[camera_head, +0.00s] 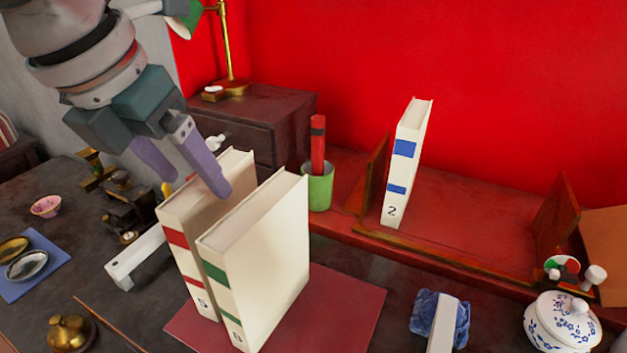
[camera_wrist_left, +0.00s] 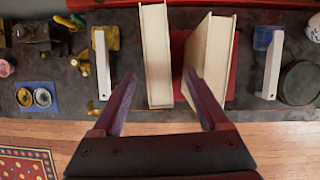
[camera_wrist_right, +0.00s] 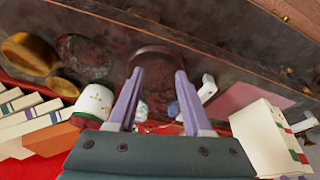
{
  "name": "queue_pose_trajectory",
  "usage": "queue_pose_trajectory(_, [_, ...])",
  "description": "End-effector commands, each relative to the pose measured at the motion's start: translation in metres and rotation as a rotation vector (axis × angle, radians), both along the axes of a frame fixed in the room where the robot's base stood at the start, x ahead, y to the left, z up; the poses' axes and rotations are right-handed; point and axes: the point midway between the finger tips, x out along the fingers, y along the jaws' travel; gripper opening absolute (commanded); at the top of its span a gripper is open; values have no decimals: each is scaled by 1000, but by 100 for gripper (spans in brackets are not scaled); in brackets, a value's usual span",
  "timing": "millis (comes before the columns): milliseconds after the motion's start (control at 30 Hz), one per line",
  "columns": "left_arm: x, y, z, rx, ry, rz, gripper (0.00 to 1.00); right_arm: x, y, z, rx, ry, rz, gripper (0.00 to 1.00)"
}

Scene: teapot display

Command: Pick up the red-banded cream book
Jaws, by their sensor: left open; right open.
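The red-banded cream book (camera_head: 188,265) stands upright on a red mat (camera_head: 345,318), its spine facing the head camera. A green-banded cream book (camera_head: 262,260) stands close beside it on the right. My left gripper (camera_head: 196,182) is open at the top of the red-banded book. In the left wrist view, the fingers (camera_wrist_left: 159,78) lie on either side of the red-banded book (camera_wrist_left: 156,50); the right fingertip is by the gap before the green-banded book (camera_wrist_left: 211,58). Contact is not clear. My right gripper (camera_wrist_right: 158,78) is open and empty, away from the books.
A wooden book rack (camera_head: 460,225) holds a blue-banded book (camera_head: 404,165). A green cup (camera_head: 318,187) stands behind the books. A blue-patterned white pot (camera_head: 562,322) is at front right.

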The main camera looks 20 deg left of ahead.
Motion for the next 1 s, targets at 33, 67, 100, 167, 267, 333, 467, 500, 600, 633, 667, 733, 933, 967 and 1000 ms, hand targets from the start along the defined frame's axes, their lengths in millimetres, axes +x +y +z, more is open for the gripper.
queue_pose_trajectory(33, [3,-1,-9,-3,4,1,78,0,1,-1,3,1,-1,50])
queue_pose_trajectory(67, [4,-1,-12,-3,3,1,78,0,1,-1,3,1,-1,50])
queue_pose_trajectory(100, [6,-1,-16,-2,3,2,78,0,2,-2,5,1,-2,50])
queue_pose_trajectory(167, [9,-1,-21,-3,1,2,78,0,2,-2,6,1,-2,50])
queue_pose_trajectory(267, [12,0,-27,-2,1,1,78,0,2,-2,7,1,-3,50])
queue_pose_trajectory(333, [17,0,-36,-3,2,2,78,0,2,-3,8,0,-3,50])
queue_pose_trajectory(467, [26,1,-53,-2,3,4,78,0,2,-4,8,1,-3,50])
queue_pose_trajectory(500, [29,1,-59,-3,2,2,78,0,2,-5,8,1,-3,50])
queue_pose_trajectory(600, [32,1,-67,-2,1,1,78,0,2,-6,8,1,-3,50])
queue_pose_trajectory(633, [33,1,-68,-2,0,0,78,0,2,-6,7,1,-3,50])
queue_pose_trajectory(667, [33,1,-69,-2,-1,0,78,0,2,-6,7,1,-3,50])
queue_pose_trajectory(733, [34,1,-69,-1,-1,1,78,0,2,-6,7,1,-3,50])
queue_pose_trajectory(933, [33,1,-69,-1,-1,1,78,0,2,-6,7,1,-3,50])
queue_pose_trajectory(967, [33,1,-69,-1,-1,1,78,0,2,-6,7,1,-3,50])
queue_pose_trajectory(1000, [33,1,-69,-1,-1,1,78,0,2,-6,6,1,-2,50])
